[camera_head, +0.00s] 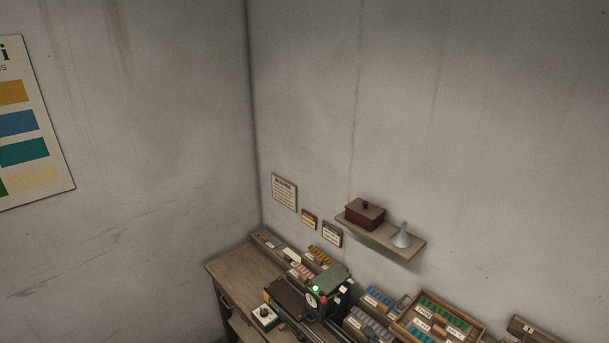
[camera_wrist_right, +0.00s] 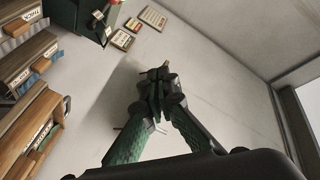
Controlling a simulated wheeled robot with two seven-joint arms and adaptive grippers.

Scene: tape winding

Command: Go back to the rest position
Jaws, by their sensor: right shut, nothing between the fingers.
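My right gripper (camera_wrist_right: 157,78) shows in the right wrist view with its two green-padded fingers together and nothing between them. It is in front of a bare pale wall, apart from the bench items. My left gripper is in neither view. The head view shows no gripper. The winding machine (camera_head: 327,288), dark green with a lit green lamp, stands on the workbench (camera_head: 239,271) low in the head view. Part of a dark green housing (camera_wrist_right: 92,18) shows at the top left of the wrist view.
A wall shelf (camera_head: 389,241) holds a dark red box (camera_head: 364,212) and a grey funnel (camera_head: 401,237). A wooden tray (camera_head: 475,335) and several small labelled bins line the bench's back.

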